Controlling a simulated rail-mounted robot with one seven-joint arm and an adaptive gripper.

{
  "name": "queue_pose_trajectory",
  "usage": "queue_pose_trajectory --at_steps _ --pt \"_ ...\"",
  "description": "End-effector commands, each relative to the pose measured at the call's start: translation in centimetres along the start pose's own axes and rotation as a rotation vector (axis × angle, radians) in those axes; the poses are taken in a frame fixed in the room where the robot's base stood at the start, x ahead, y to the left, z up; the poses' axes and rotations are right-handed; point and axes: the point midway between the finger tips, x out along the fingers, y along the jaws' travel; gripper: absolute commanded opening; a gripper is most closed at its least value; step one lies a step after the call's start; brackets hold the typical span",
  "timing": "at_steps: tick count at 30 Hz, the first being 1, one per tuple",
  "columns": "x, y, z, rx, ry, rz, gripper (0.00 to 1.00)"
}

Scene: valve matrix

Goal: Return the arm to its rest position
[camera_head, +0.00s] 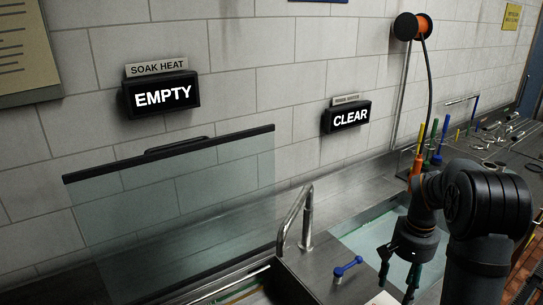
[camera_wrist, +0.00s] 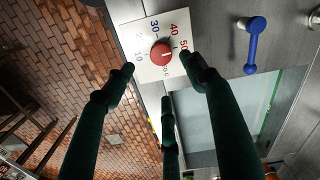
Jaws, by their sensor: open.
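My arm reaches in from the right in the head view. My gripper (camera_head: 397,272) points down over the front edge of the sink area, with its dark fingers apart and nothing between them. In the wrist view the spread fingers of my gripper (camera_wrist: 160,78) frame a red knob (camera_wrist: 161,53) on a white dial plate (camera_wrist: 132,38) with numbers. The knob shows clear of the fingers, but I cannot tell how far away it is. In the head view the knob is hidden, and only a bit of the plate shows at the bottom edge.
A blue lever (camera_head: 347,267) stands on the steel counter, left of my gripper; it also shows in the wrist view (camera_wrist: 255,45). A tap (camera_head: 296,218) rises beside the water-filled sink (camera_head: 365,238). A glass panel (camera_head: 180,205) stands left.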

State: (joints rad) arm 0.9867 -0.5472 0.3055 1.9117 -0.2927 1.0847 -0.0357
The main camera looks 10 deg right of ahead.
Motion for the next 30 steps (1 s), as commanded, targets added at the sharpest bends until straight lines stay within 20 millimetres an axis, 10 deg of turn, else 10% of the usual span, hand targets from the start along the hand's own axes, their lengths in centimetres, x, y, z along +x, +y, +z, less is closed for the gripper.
queue_pose_trajectory --at_steps 17,30 --pt "11.2 0.1 0.2 0.001 -0.004 0.001 0.55" --pt "11.2 0.0 -0.1 -0.145 0.003 -0.001 0.55"
